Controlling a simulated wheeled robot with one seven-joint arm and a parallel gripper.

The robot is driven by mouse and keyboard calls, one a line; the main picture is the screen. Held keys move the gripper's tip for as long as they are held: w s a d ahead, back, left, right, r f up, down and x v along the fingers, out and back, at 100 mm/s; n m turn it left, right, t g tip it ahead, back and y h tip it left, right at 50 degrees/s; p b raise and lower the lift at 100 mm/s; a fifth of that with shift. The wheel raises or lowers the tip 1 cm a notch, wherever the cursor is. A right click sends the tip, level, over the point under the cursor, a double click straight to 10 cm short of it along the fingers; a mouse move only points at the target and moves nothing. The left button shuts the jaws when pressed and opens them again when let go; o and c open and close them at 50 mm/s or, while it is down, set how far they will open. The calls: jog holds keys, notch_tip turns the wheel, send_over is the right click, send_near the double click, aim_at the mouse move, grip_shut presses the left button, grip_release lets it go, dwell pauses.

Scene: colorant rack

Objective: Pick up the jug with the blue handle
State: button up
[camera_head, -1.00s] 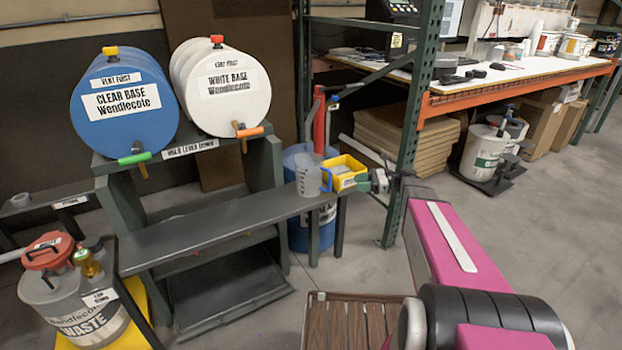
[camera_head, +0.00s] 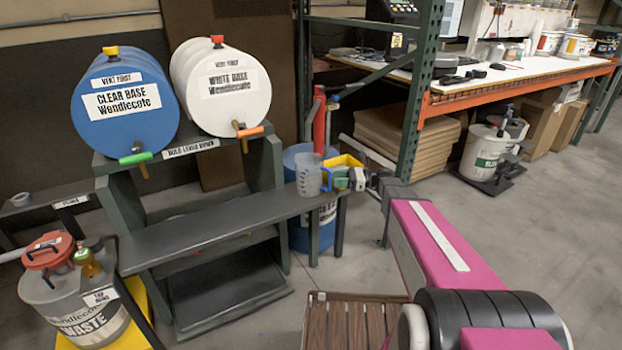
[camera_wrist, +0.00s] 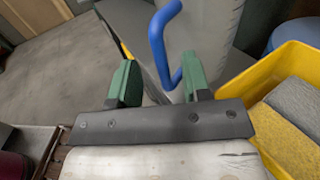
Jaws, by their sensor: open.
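The translucent grey jug (camera_head: 307,178) stands upright at the right end of the dark bench. Its blue handle (camera_wrist: 157,45) is on the side facing my gripper. In the wrist view the jug body (camera_wrist: 208,40) fills the top middle. My gripper (camera_wrist: 160,72) has green fingers spread apart, with nothing clamped. In the wrist view the lower part of the handle shows in the gap between the fingers; I cannot tell whether it touches either one. In the head view my gripper (camera_head: 349,180) is just right of the jug and partly covers the yellow bin.
A yellow bin (camera_wrist: 240,85) with grey and yellow pads sits close beside the right finger. The bare bench (camera_head: 215,225) extends left of the jug. A blue drum (camera_head: 299,238) stands below. A green rack post (camera_head: 420,100) rises behind my arm.

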jog(key=shift+a, duration=0.85)
grip_shut()
dwell(0.8)
